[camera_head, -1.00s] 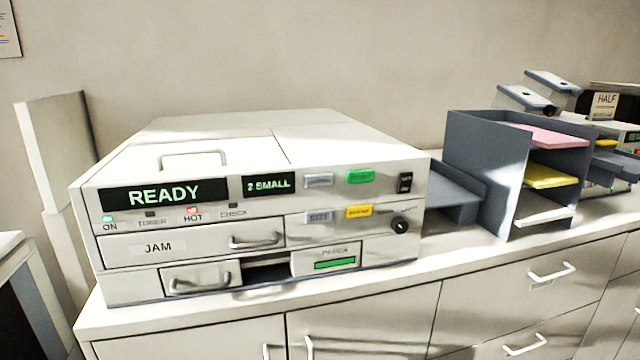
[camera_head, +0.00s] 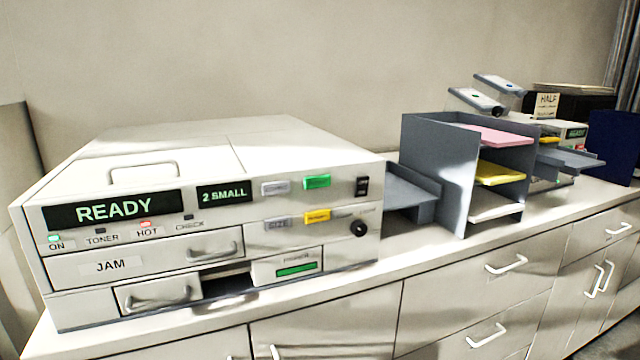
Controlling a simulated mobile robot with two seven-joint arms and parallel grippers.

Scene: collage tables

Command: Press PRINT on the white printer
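The white printer (camera_head: 300,150) stands on the counter at the left. Its display (camera_head: 115,208) reads READY, and a smaller display (camera_head: 224,193) reads 2 SMALL. A green button (camera_head: 317,181) sits at the upper right of its front, beside a grey button (camera_head: 275,187); the lettering on both is too small to read. A yellow button (camera_head: 317,216) is below the green one. The ON light (camera_head: 54,239) glows green and the HOT light (camera_head: 145,225) glows red. A door (camera_head: 118,265) is labelled JAM. Neither of my grippers is in view.
A grey tray (camera_head: 408,190) adjoins the printer's right side. A grey paper sorter (camera_head: 436,165) holds pink, yellow and white sheets. Farther right stand another machine (camera_head: 568,130) and a dark blue object (camera_head: 612,148). The white counter (camera_head: 420,250) has a narrow clear front strip above handled drawers.

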